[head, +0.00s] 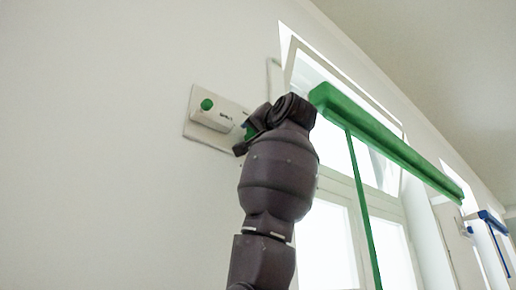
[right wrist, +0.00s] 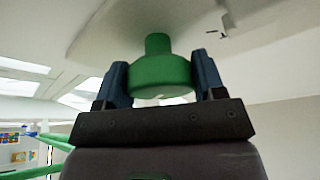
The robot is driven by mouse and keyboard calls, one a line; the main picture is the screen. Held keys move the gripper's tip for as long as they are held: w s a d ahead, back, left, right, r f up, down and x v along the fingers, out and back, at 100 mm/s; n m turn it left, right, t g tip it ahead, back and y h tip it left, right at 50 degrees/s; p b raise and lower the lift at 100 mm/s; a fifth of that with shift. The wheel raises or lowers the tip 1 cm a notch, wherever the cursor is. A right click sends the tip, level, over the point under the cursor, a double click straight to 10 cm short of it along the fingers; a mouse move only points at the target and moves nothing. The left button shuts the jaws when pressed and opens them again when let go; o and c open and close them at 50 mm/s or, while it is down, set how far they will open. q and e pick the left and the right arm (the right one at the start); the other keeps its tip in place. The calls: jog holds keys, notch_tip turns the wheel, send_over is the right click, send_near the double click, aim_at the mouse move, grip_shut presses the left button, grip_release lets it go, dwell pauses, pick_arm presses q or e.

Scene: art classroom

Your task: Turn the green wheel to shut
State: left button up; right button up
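The green wheel (right wrist: 160,75) fills the space between the two blue-grey fingers of my right gripper (right wrist: 160,80) in the right wrist view. The fingers lie against its sides, so the gripper looks shut on it. A narrower green stem joins the wheel to the pale plate (right wrist: 100,35). In the head view only a bit of the wheel (head: 250,132) shows, beside my right gripper (head: 243,141), which partly hides it. The wall plate (head: 192,130) carries small dark lettering, too small to read surely. My left gripper is not in view.
A green awning-like bar (head: 385,140) with a green pole (head: 362,205) stands right of my arm, before the window (head: 325,240). Bare wall lies to the left.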

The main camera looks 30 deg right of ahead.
jog(key=shift+c, duration=1)
